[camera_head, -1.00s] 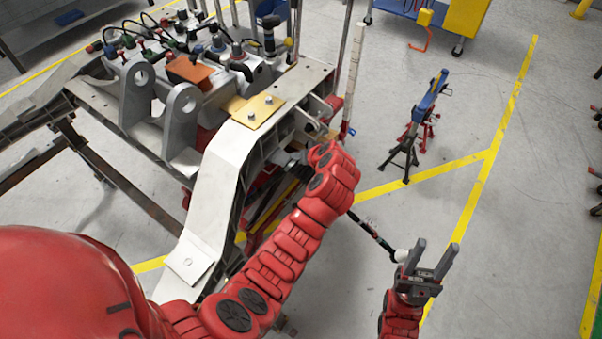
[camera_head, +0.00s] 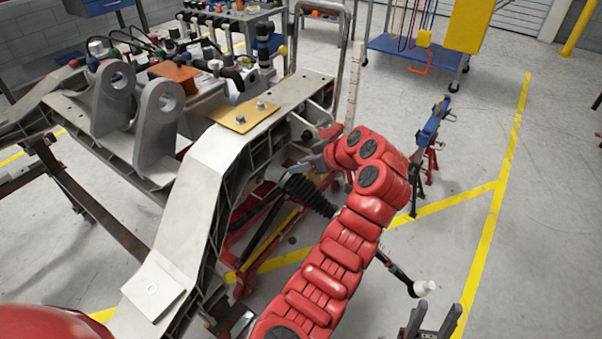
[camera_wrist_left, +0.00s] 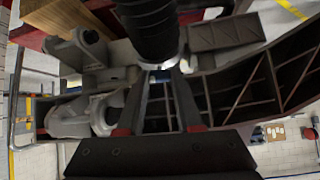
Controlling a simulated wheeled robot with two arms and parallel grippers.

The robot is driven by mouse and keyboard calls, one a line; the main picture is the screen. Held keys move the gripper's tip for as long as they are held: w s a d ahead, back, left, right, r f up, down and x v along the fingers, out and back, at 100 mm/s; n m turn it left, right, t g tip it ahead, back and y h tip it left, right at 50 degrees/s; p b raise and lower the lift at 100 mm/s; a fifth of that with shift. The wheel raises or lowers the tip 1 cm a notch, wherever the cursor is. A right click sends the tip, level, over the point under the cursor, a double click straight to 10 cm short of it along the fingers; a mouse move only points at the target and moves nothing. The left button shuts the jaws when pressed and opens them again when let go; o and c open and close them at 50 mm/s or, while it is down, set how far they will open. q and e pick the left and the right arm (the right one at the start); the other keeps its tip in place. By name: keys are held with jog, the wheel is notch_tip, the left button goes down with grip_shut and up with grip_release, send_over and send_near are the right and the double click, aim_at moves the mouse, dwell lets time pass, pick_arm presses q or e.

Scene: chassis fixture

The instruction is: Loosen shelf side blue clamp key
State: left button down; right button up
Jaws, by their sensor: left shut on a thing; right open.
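My left gripper (camera_head: 308,166) reaches in at the right side of the metal chassis frame (camera_head: 215,160), below its upper corner. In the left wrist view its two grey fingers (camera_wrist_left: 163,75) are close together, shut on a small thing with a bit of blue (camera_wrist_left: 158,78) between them. I take this to be the blue clamp key; most of it is hidden. A black ribbed boot (camera_wrist_left: 150,28) stands right in front of the fingertips. My right gripper (camera_head: 437,310) is open and empty at the bottom edge, away from the chassis.
A dark rod with a white end (camera_head: 424,288) sticks out from behind my left arm, near my right gripper. A blue-topped stand (camera_head: 432,122) is at the right, and a blue cart (camera_head: 415,50) is behind.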

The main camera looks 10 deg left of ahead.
pick_arm(q)
jog(key=shift+r, duration=0.15)
dwell(0.3)
jog(key=c, duration=0.6)
grip_release()
jog(key=shift+o, duration=0.2)
jog(key=p+v, duration=0.1)
jog(key=v, duration=1.6)
jog(key=shift+p, duration=0.35)
jog(key=shift+d, duration=0.25)
